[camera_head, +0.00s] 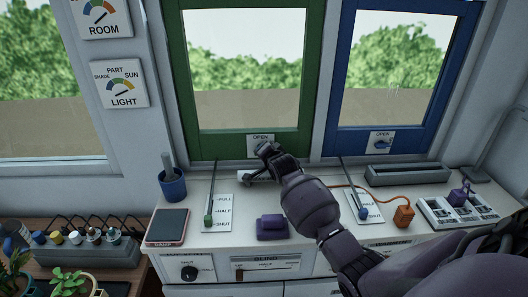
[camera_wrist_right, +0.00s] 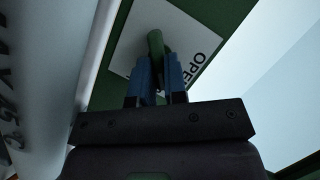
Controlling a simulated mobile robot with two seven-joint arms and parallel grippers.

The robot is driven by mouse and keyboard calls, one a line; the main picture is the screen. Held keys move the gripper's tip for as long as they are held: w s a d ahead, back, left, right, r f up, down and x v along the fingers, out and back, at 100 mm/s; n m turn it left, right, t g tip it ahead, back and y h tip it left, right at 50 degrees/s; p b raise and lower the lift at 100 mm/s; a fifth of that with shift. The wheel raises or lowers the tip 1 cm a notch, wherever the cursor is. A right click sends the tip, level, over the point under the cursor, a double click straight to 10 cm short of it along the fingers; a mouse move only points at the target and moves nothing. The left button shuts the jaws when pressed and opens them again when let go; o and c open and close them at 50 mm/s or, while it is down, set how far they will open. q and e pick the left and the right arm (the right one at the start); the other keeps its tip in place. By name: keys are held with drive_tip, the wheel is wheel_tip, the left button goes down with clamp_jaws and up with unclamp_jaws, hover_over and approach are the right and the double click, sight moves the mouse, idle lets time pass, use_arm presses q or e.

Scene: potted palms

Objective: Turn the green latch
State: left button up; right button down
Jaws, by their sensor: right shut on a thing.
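The green latch (camera_wrist_right: 156,42) sits on a white plate (camera_wrist_right: 186,40) marked OPEN, on the green window frame (camera_head: 237,144). In the head view my right gripper (camera_head: 266,150) reaches up to this plate (camera_head: 259,137) and covers the latch. In the right wrist view the two blue fingers of the gripper (camera_wrist_right: 158,74) are shut on the latch, one on each side. The latch's top end shows above the fingertips. My left gripper is in neither view.
A blue window frame (camera_head: 382,138) with its own latch (camera_head: 380,140) is to the right.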

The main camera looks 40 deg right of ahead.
drive_tip(key=n+g+h, duration=0.1)
drive_tip(key=n, duration=0.1)
drive_tip(key=n+g+h, duration=0.1)
drive_tip(key=n, duration=0.1)
drive_tip(key=a+n+g+h, duration=0.1)
drive_tip(key=n, duration=0.2)
drive_tip(key=shift+w+r, duration=0.25)
idle(0.3)
drive_tip(key=shift+h, duration=0.3)
drive_tip(key=c, duration=1.2)
unclamp_jaws()
drive_tip(key=shift+o, duration=0.2)
drive_tip(key=v, duration=1)
drive_tip(key=shift+s+a+r+b, duration=0.15)
drive_tip(key=shift+s+r+b, duration=0.1)
drive_tip(key=shift+b, duration=0.2)
